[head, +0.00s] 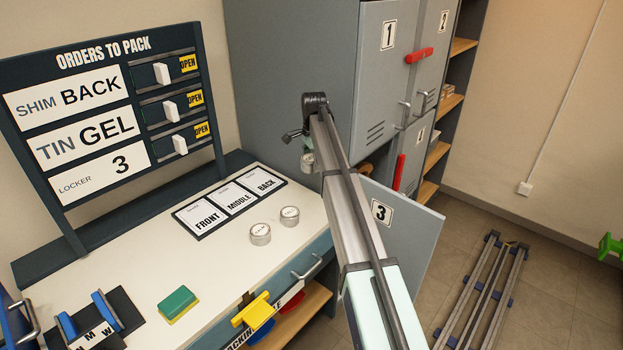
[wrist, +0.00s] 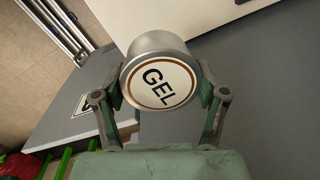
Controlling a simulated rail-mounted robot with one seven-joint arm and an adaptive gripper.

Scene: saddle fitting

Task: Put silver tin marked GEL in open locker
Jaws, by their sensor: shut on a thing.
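The silver tin marked GEL (wrist: 158,82) is between the two fingers of my gripper (wrist: 161,92), which is shut on it, label facing the wrist camera. In the head view the tin (head: 308,163) shows small below my gripper (head: 299,140), by the cabinet's left front edge. The open locker is number 3; its grey door (head: 408,238) is swung out, right of my arm. The door also shows in the wrist view (wrist: 62,130), left of the tin. My arm hides much of the locker opening.
Two other silver tins (head: 260,233) (head: 290,215) stand on the white bench (head: 217,268). The order board (head: 100,115) reads shim BACK, tin GEL, locker 3. Locker doors 1 (head: 385,75) and 2 (head: 436,45) look shut. A rail frame (head: 480,295) lies on the floor at right.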

